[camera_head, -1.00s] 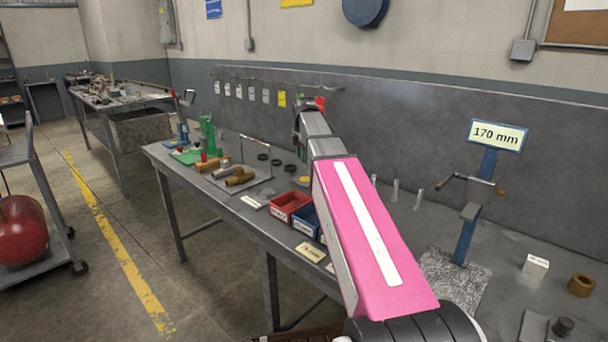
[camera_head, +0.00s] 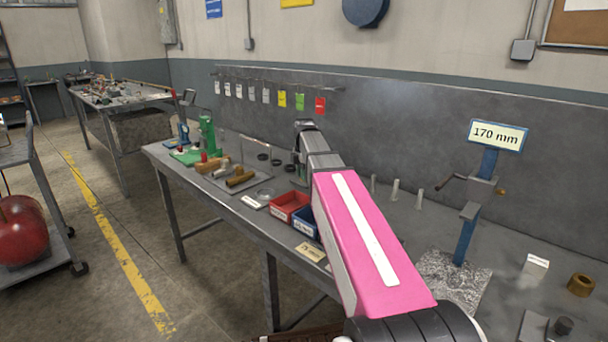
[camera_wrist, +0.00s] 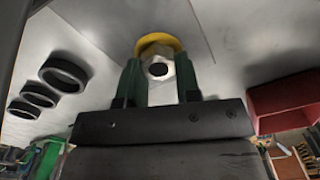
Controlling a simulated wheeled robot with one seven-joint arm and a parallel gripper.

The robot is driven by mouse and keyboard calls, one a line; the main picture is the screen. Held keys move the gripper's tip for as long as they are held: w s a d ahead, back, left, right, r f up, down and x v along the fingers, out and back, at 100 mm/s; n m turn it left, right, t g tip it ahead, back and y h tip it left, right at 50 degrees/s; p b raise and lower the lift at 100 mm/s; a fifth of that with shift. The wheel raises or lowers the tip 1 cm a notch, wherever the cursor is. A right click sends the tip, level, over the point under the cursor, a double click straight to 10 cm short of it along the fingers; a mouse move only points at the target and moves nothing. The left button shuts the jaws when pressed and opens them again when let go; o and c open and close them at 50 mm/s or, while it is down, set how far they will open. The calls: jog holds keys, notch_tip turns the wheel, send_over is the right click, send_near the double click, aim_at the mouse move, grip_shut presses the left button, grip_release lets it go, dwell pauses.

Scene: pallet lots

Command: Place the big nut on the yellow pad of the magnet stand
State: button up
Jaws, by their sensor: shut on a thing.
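My gripper (camera_wrist: 158,85) shows in the wrist view with two green fingers, shut on the big nut (camera_wrist: 158,54). The nut is pale, with a dark round hole, and sits between the fingertips. The yellow pad (camera_wrist: 156,40) shows as a yellow rim just behind the nut and partly hidden by it. I cannot tell whether the nut touches the pad. In the head view my gripper hangs over the bench behind the red bin, and the nut and pad cannot be made out there.
Several black rings (camera_wrist: 64,72) lie left of the gripper in the wrist view. A red bin (camera_head: 288,207) and a blue bin (camera_head: 305,222) stand at the bench front. A blue post stand (camera_head: 467,235) with a 170 mm sign and a brown nut (camera_head: 580,285) are at right.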

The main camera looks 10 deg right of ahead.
jog(key=shift+f, duration=0.15)
jog(key=o, duration=1)
notch_tip(320, 180, up, 12)
jog(key=shift+r, duration=0.2)
